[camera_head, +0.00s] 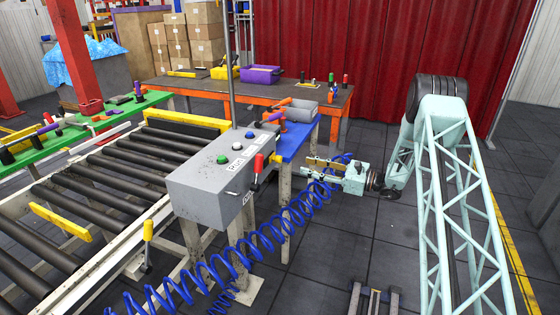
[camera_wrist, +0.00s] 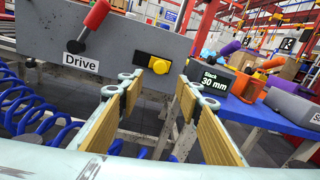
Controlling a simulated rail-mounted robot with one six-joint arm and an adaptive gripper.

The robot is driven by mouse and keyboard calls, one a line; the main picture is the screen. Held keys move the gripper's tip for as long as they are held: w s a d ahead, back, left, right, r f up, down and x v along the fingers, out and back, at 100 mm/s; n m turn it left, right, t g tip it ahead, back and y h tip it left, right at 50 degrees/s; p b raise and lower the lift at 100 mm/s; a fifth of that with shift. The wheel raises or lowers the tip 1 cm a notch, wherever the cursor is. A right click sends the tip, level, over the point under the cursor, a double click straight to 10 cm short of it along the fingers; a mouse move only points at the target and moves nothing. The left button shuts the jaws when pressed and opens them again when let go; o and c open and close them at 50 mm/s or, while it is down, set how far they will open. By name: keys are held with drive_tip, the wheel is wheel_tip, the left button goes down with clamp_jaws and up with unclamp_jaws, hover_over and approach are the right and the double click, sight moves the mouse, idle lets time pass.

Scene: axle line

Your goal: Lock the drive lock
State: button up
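The grey control box (camera_head: 222,178) has a side panel that fills the upper left of the wrist view (camera_wrist: 110,38). A yellow knob (camera_wrist: 159,66) on a black base sits on that panel, its short grip pointing left. No label names it as the drive lock. Left of it, a red-handled lever (camera_wrist: 94,17) stands tilted up to the right above a "Drive" label (camera_wrist: 81,63). My gripper (camera_wrist: 157,88) is open and empty. Its fingers frame the knob from a distance, apart from it. In the head view my gripper (camera_head: 312,167) is right of the box.
A blue table (camera_wrist: 245,112) stands right of my gripper, with a "Slack 30 mm" sign (camera_wrist: 215,80), an orange device (camera_wrist: 248,86) and a grey bin (camera_wrist: 295,105). A blue coiled hose (camera_head: 250,240) hangs below the box. A roller conveyor (camera_head: 100,180) lies left.

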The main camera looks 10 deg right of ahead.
sight(281, 160)
drive_tip(key=shift+a, duration=0.1)
drive_tip(key=shift+b+x, duration=1.1)
drive_tip(key=shift+x, duration=5.75)
